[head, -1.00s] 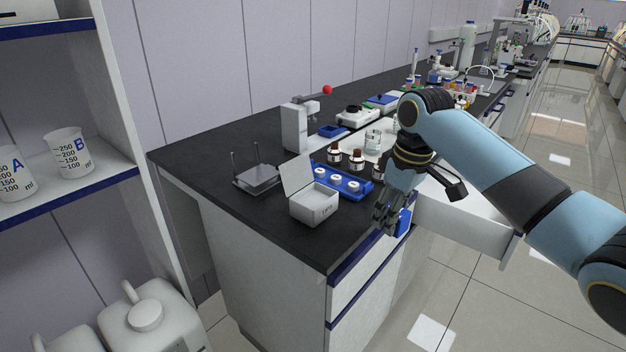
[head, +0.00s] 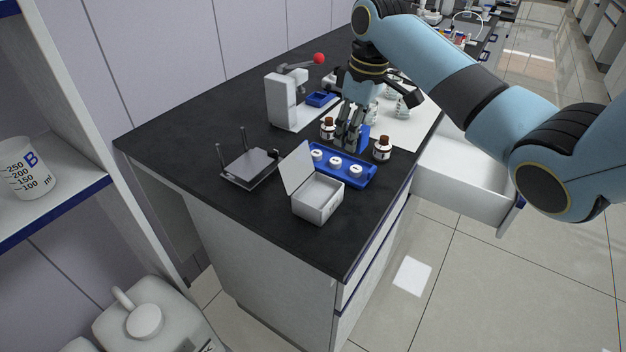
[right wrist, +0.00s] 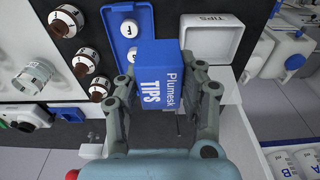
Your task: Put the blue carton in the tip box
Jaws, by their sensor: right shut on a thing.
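The blue carton (right wrist: 162,78), marked "Plumesk TIPS", is held between the fingers of my right gripper (right wrist: 165,95). In the head view the carton (head: 363,133) shows partly behind the fingers of my right gripper (head: 349,138), above the counter behind the blue rack. The white tip box (head: 318,198) stands on the counter near the front edge with its lid raised; its inside looks empty. In the right wrist view the tip box (right wrist: 217,42), lettered "TIPS", is beyond the carton to the right. The carton is apart from the box. My left gripper is not in view.
A blue rack (head: 367,180) with white-capped vials stands between carton and tip box. Brown bottles (head: 382,149) stand beside it. A dark router-like device (head: 249,168) is left of the box. An open drawer (head: 462,180) juts out at right.

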